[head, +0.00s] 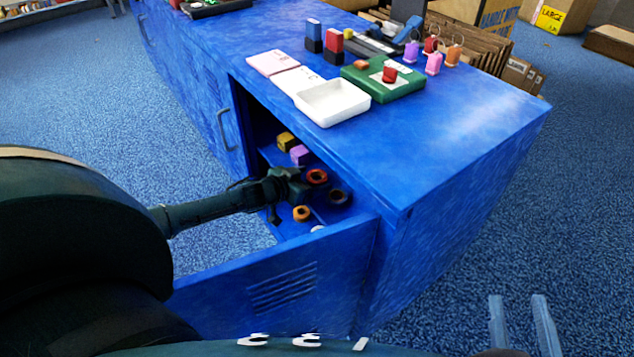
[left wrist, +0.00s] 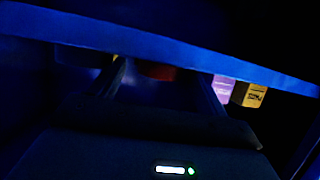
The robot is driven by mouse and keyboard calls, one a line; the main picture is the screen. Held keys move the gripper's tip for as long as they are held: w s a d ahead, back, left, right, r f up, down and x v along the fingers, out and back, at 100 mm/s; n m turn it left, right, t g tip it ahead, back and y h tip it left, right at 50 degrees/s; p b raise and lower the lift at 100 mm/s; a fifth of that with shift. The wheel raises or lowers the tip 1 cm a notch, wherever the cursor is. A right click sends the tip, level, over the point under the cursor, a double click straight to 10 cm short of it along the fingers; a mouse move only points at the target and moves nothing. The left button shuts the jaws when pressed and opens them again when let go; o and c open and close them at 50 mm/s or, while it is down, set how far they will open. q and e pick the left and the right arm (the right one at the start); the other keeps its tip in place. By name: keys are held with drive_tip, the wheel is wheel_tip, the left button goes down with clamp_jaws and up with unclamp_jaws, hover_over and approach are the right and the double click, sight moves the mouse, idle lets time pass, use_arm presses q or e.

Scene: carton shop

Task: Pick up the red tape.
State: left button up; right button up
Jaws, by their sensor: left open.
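The red tape (head: 317,177) is a small ring lying inside the open blue cabinet, just right of my left gripper (head: 293,192). My left gripper is open and reaches into the cabinet through its doorway. In the dark left wrist view, a dull red piece (left wrist: 158,70), likely the red tape, shows between the two fingers, partly hidden by a blue edge. I cannot tell whether the fingers touch it. My right gripper (head: 518,298) shows two separated fingers at the lower right, away from the cabinet, with nothing between them.
A black tape (head: 340,197) and an orange tape (head: 301,213) lie near the red one. Yellow (head: 286,141) and purple (head: 299,155) boxes stand behind. The open door (head: 280,285) is in front. The worktop (head: 470,120) above holds a white tray (head: 332,102) and a green pad (head: 382,80).

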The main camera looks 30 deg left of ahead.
sight(310, 180)
use_arm(q)
drive_tip(key=shift+c, duration=0.3)
drive_tip(key=c, duration=1)
use_arm(e)
drive_tip(key=shift+a, duration=0.1)
use_arm(q)
drive_tip(key=shift+r, duration=0.1)
use_arm(e)
drive_tip(key=shift+r, duration=0.1)
